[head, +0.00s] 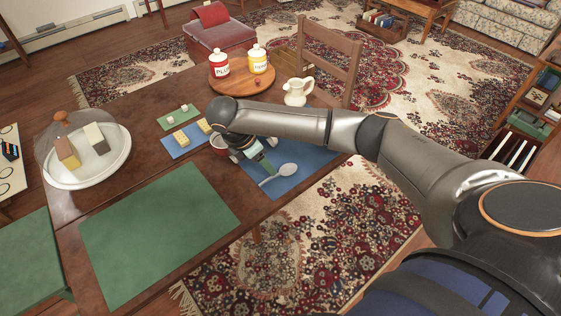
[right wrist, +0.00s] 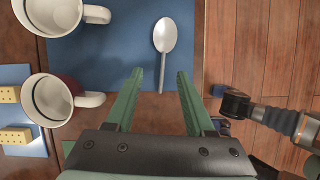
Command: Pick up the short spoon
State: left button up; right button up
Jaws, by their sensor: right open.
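The short spoon (head: 287,170) is pale grey and lies on a blue mat (head: 310,158) at the table edge. In the right wrist view the spoon (right wrist: 164,38) has its bowl away from me. Its handle runs down between the tips of my right gripper (right wrist: 160,76), which is open with green fingers on either side of the handle end and not closed on it. In the head view my right gripper (head: 262,163) is just left of the spoon. In the right wrist view a dark arm link of mine is at the right; its gripper is too small to judge.
Two mugs (right wrist: 45,100) (right wrist: 58,14) stand left of the gripper. A cream pitcher (head: 297,92) and a round wooden board (head: 222,84) with two jars stand farther back. A green mat (head: 155,235) at the front is bare. A glass-domed plate (head: 118,165) is at left.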

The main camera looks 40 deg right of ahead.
aim_at(277, 175)
jog(key=x, duration=0.6)
jog(key=shift+s+d+b, duration=0.15)
jog(key=shift+s+b, duration=0.15)
jog(key=shift+b, duration=0.1)
jog(key=shift+r, duration=0.1)
grip_shut()
